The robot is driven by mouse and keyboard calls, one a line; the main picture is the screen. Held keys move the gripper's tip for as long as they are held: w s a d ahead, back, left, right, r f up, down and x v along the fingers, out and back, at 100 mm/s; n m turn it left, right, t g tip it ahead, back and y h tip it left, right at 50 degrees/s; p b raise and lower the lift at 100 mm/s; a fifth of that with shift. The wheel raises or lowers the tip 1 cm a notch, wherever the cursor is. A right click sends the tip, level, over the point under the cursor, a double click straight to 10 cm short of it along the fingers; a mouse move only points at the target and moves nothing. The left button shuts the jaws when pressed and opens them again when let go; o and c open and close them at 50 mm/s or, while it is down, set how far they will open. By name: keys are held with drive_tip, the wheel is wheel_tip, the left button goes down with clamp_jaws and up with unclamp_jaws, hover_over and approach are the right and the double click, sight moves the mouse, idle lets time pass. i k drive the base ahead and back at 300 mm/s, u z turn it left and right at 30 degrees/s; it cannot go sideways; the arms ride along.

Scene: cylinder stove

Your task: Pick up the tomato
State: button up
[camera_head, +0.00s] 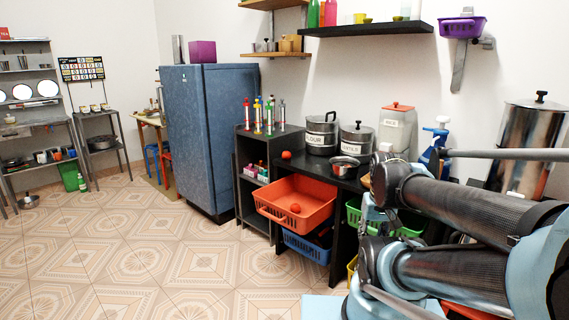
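A small round red tomato (287,155) sits on the dark counter, left of the pot marked "FLOUR". A second round red-orange thing (296,208), perhaps also a tomato, lies in the orange basket (318,190) below the counter. My arm fills the lower right of the head view, well to the right of both. I cannot make out my gripper's fingers.
The flour pot (321,134), another lidded pot (356,139) and a small steel pot (344,169) stand on the counter. Bottles (265,115) stand on the shelf left of the tomato. A blue refrigerator (208,135) stands farther left. The tiled floor (130,250) is open at front left.

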sight(286, 155)
drive_tip(key=u, duration=0.3)
drive_tip(key=i, duration=1.35)
drive_tip(key=u, duration=0.25)
